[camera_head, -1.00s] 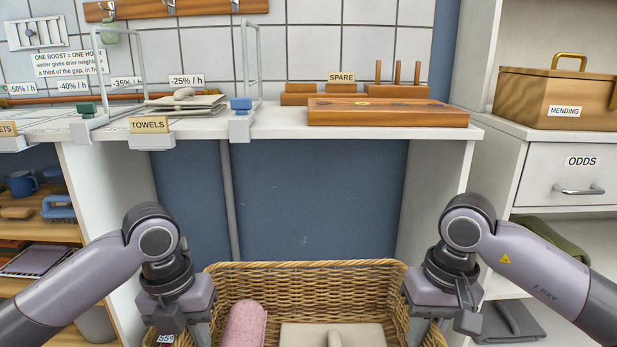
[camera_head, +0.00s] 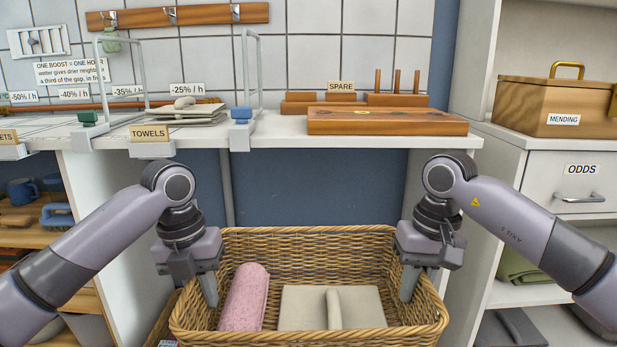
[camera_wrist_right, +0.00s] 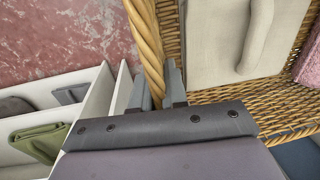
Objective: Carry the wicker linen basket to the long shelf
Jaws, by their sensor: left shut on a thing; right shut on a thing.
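The wicker linen basket (camera_head: 310,240) hangs between my two grippers at the bottom middle of the head view. It holds a rolled pink towel (camera_head: 244,297) and a folded beige cloth (camera_head: 367,306). My left gripper (camera_head: 208,288) is shut on the basket's left rim. My right gripper (camera_head: 408,284) is shut on its right rim. In the right wrist view the fingers (camera_wrist_right: 160,88) straddle the wicker rim (camera_wrist_right: 147,40). The long shelf (camera_head: 280,132) runs across the back, above and beyond the basket.
On the shelf, a wooden board (camera_head: 385,121) lies at the right and a grey cloth stack (camera_head: 186,113) behind the TOWELS sign (camera_head: 149,132). Wire dividers stand at the left. A drawer unit (camera_head: 565,170) with a wooden MENDING box (camera_head: 553,105) stands right.

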